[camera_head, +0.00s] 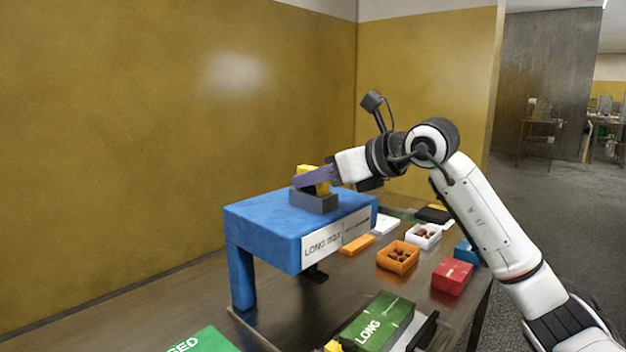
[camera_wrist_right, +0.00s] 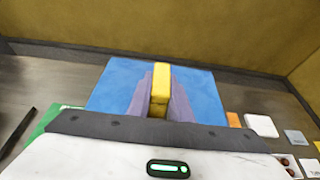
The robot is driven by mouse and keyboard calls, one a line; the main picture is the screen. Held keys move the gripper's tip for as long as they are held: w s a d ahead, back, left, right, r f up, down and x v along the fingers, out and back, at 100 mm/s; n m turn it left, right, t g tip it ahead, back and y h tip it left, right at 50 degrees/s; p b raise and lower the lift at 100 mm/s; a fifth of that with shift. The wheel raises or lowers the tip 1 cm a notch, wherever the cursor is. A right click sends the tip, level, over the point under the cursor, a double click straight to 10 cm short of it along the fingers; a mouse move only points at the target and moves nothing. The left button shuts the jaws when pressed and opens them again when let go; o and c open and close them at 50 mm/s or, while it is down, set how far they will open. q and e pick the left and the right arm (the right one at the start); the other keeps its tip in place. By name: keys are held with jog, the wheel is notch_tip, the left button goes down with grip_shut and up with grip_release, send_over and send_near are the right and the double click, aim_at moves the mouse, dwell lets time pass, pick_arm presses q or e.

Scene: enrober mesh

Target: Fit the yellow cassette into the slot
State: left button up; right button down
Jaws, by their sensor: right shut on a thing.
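The yellow cassette (camera_head: 305,171) is between the purple fingers of my right gripper (camera_head: 318,178), at a dark grey block (camera_head: 314,202) on top of the blue stand (camera_head: 265,215). The cassette's lower part is hidden by the fingers and block, so I cannot tell whether it is in a slot. In the right wrist view the cassette (camera_wrist_right: 161,80) stands between the two fingers of my right gripper (camera_wrist_right: 160,92), over the blue top (camera_wrist_right: 205,95). My left gripper is not in view.
Below the stand's right side lie an orange box of brown pieces (camera_head: 397,267), a white box (camera_head: 437,236), a red box (camera_head: 452,288) and an orange block (camera_head: 357,244). A green box marked LONG (camera_head: 375,318) is in front. A yellow-brown wall (camera_head: 180,120) stands behind.

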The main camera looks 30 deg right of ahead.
jog(key=shift+f, duration=0.15)
jog(key=c, duration=1.6)
grip_release()
jog(key=shift+r, duration=0.25)
jog(key=b+v, duration=0.1)
jog(key=v, duration=1.1)
jog(key=shift+f+b, duration=0.15)
jog(key=shift+b, duration=0.25)
jog(key=shift+s, duration=0.1)
